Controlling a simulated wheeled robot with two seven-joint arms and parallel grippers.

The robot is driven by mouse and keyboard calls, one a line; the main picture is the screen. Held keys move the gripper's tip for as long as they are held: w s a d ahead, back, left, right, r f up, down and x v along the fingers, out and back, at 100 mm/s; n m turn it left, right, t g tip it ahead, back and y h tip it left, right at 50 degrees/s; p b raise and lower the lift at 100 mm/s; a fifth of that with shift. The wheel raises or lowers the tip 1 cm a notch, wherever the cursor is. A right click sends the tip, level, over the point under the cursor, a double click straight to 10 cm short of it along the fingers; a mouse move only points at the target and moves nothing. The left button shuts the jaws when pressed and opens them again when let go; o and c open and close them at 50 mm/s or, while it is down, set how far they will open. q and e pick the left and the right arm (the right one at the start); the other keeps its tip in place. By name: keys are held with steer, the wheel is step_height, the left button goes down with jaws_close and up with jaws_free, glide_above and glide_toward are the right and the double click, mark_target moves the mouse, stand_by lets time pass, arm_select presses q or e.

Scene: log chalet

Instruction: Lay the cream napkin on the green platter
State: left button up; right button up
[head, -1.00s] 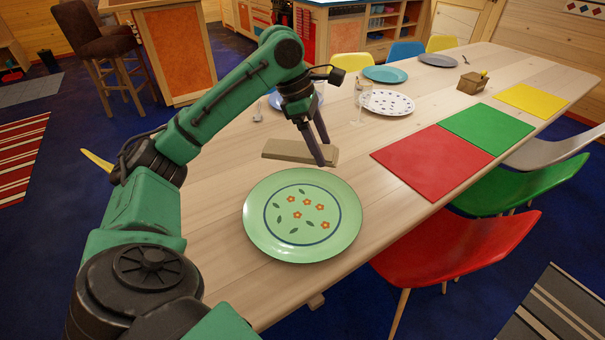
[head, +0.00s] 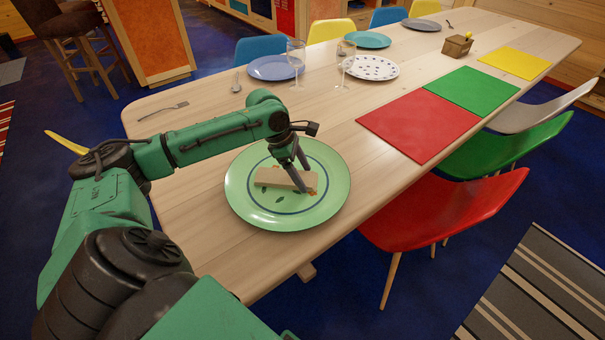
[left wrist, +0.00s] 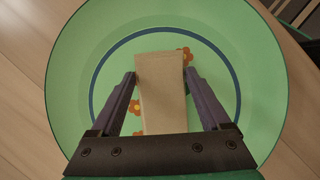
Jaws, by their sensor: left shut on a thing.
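The cream napkin (head: 286,180) is a flat folded strip over the middle of the green platter (head: 247,207). My left gripper (head: 300,182) is shut on the napkin, one finger on each side of it. In the left wrist view the napkin (left wrist: 161,95) lies between the two fingers, above the platter's blue ring and orange flowers. The platter (left wrist: 68,90) fills most of that view. I cannot tell whether the napkin touches the platter. My right gripper is in neither view.
Two wine glasses (head: 296,62) (head: 345,62) stand behind the platter, near a blue plate (head: 275,68) and a spotted plate (head: 371,68). A fork (head: 163,111) lies at the left. A red placemat (head: 418,125) lies at the right, with bare wood between it and the platter.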

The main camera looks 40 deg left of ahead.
mark_target(286, 176)
arm_select(q)
steer(key=o, duration=1.2)
steer(key=shift+c, duration=0.2)
steer(key=shift+r, duration=0.1)
steer(key=p+v, duration=0.1)
steer(key=v, duration=1.1)
